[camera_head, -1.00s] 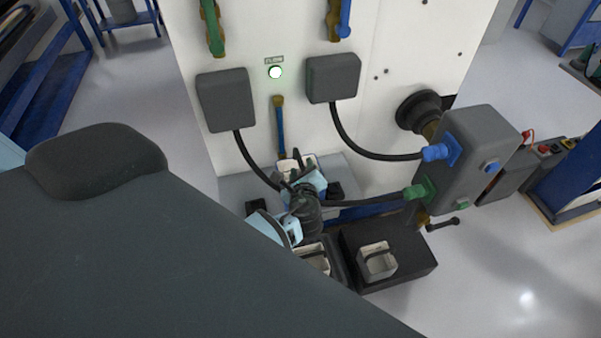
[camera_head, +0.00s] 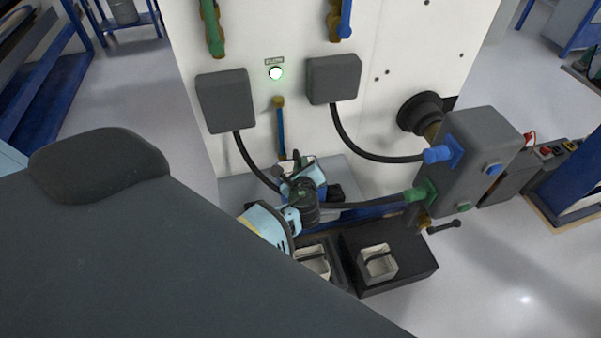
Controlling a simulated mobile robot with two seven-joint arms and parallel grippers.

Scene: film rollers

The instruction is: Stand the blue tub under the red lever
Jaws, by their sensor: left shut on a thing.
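My left gripper (camera_head: 300,172) is low in front of the white machine, beside its grey ledge, at the foot of a blue upright bar (camera_head: 281,130). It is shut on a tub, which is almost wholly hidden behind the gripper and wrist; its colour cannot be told. Two pale grey tubs with dark bands, one at the left (camera_head: 314,262) and one at the right (camera_head: 378,262), are in black trays below. No lever that is clearly red shows on the machine front. My right gripper is not in view.
A grey box (camera_head: 470,155) juts out at right. My own dark body covers the lower left.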

